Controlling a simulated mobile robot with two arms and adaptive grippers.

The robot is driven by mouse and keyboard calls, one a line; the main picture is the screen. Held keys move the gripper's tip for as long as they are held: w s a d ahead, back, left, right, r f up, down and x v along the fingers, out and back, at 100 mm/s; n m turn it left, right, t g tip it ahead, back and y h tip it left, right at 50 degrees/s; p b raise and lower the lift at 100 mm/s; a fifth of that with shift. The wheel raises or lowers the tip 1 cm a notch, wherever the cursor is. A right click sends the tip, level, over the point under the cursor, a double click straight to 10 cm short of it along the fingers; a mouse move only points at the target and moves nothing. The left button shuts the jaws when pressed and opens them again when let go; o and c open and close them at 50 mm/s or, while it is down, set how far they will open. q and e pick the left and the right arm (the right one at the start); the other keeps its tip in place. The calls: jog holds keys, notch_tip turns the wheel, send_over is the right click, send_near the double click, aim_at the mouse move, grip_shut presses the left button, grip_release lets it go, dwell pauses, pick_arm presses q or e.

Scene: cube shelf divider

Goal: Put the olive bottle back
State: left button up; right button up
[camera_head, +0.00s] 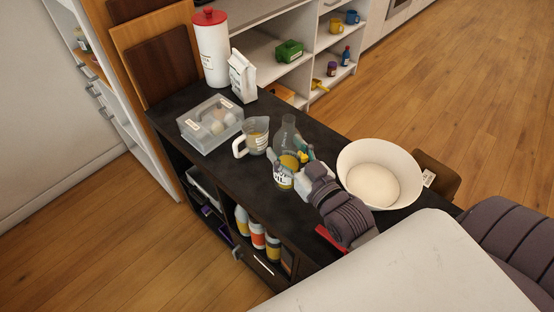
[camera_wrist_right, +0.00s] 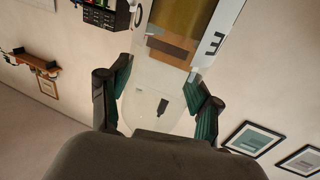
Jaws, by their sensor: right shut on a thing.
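The olive bottle (camera_head: 287,133) is clear glass with yellow-olive liquid and a white label, in the middle of the dark counter (camera_head: 215,172). In the right wrist view the bottle (camera_wrist_right: 178,22) fills the space beyond the fingers, with a dark letter on its label. My right gripper (camera_head: 293,159) is shut on the bottle, its fingers at either side of the glass. The gripper hides part of the bottle in the head view. I cannot tell whether its base touches the counter. My left gripper is not in view.
A measuring jug (camera_head: 255,136), clear egg box (camera_head: 209,139), white carton (camera_head: 242,78) and red-lidded canister (camera_head: 211,50) stand left and behind. A large white bowl (camera_head: 400,155) is close on the right. Several bottles (camera_head: 257,232) stand in the counter's lower shelf.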

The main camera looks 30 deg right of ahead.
jog(key=shift+w+a+f, duration=0.2)
jog(key=shift+w+f, duration=0.2)
jog(key=shift+f, duration=0.5)
jog(key=shift+w+a+f, duration=0.15)
jog(key=shift+w+f, duration=0.25)
jog(key=shift+f, duration=0.55)
jog(key=shift+w+a+f, duration=0.2)
jog(key=shift+w+f, duration=0.2)
jog(key=shift+f, duration=0.5)
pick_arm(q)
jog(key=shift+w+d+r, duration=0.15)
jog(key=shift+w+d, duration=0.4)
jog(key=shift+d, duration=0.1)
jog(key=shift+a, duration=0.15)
pick_arm(e)
jog(key=shift+f, duration=0.1)
jog(key=o, duration=1.6)
jog(key=shift+c, duration=0.2)
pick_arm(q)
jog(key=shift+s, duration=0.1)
